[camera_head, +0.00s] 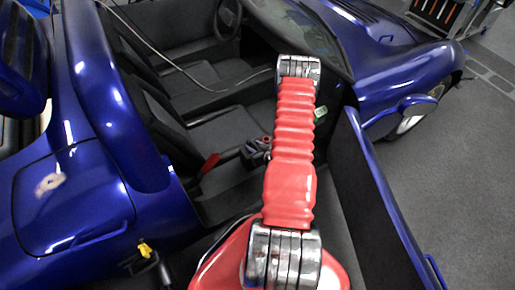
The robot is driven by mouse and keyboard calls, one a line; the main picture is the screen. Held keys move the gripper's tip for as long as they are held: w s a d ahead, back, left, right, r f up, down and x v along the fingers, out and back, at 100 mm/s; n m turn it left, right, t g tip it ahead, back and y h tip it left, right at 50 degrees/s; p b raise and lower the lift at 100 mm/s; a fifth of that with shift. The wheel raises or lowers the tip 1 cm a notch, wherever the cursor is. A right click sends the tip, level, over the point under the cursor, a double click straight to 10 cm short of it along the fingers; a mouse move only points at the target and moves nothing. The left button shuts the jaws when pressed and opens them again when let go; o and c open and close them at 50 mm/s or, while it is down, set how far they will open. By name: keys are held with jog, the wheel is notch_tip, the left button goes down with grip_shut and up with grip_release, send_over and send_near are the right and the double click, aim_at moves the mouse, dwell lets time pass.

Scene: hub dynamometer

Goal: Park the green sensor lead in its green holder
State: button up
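My red arm with metal joints rises through the middle of the view. My gripper cannot be made out; the arm may hide it. A small pale green piece (320,113) shows just right of my arm, by the car's door opening. I cannot tell whether it is the green holder, part of the lead or a label. A thin grey cable (165,58) runs from the top left across the cabin to the upper joint of my arm. Its colour looks grey, and its end is hidden there. No clearly green lead shows.
A blue open-topped car (75,195) fills the left and middle. Its open door (385,195) stands to the right of my arm. Dark seats (222,130) and a red-handled lever (209,163) are inside. A yellow piece (145,250) is at lower left. Grey floor (460,190) is clear at right.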

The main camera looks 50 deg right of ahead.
aim_at(250, 142)
jog(key=shift+x, duration=1.8)
jog(key=shift+c, duration=0.2)
grip_shut()
jog(key=shift+r, duration=0.8)
jog(key=shift+r, duration=1.95)
